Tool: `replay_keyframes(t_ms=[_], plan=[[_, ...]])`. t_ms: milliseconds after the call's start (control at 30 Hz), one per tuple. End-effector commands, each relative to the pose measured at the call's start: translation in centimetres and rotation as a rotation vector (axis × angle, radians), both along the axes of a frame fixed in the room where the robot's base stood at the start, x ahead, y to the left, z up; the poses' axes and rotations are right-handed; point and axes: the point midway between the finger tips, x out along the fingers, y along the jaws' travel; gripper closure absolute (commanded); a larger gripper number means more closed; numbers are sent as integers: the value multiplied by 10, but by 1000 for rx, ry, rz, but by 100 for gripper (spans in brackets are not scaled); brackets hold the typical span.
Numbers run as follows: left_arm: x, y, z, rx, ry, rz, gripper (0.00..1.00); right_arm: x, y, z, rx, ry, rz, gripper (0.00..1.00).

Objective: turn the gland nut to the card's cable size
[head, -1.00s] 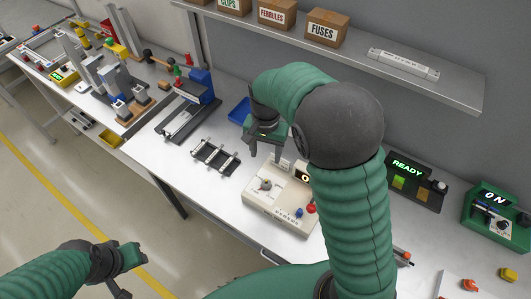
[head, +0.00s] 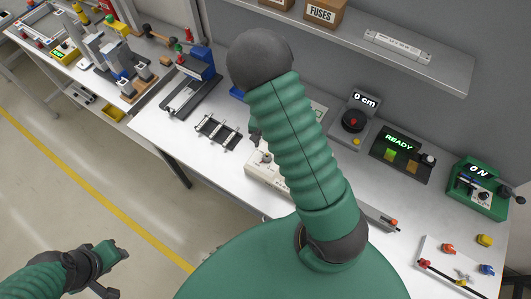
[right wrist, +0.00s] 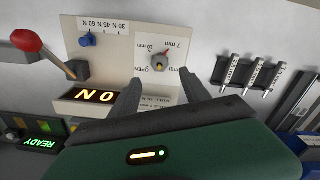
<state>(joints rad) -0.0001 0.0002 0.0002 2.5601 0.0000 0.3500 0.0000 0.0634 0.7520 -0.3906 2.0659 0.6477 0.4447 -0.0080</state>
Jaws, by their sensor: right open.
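The cream tester box (head: 258,177) stands on the bench, partly hidden behind my right arm. The mark's exact setting is too small to tell. My right gripper (right wrist: 158,88) is open, its fingers spread below the dial and apart from it. A printed strip shows partly between the fingers; I cannot read it fully. My left gripper (head: 116,259) is over the floor, away from the bench.
The box also has a red-knobbed lever (right wrist: 28,42), a blue selector (right wrist: 88,39) and a "0 N" display (right wrist: 95,96). A black rack (head: 218,132) holding rods stands left of the box. The "READY" unit (head: 400,146) and "0 cm" unit (head: 355,119) stand right.

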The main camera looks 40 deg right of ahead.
Motion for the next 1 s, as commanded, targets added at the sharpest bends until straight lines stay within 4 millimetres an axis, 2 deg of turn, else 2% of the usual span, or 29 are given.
replay_keyframes(t_ms=[100, 300, 467, 700, 1000], plan=[[0, 0, 3, 0, 0, 0, 64, -2, 0, -31, 1, 5, -4, 46], [0, 0, 7, 0, 0, 0, 64, -1, 0, -70, 2, 1, 0, 46], [0, 0, 7, 0, 0, 0, 64, 0, 0, -82, 1, -1, -1, 46], [0, 0, 7, 0, 0, 0, 64, 0, 0, -83, 1, -2, 1, 47], [0, 0, 7, 0, 0, 0, 64, 0, 0, -83, 0, -2, 1, 86]])
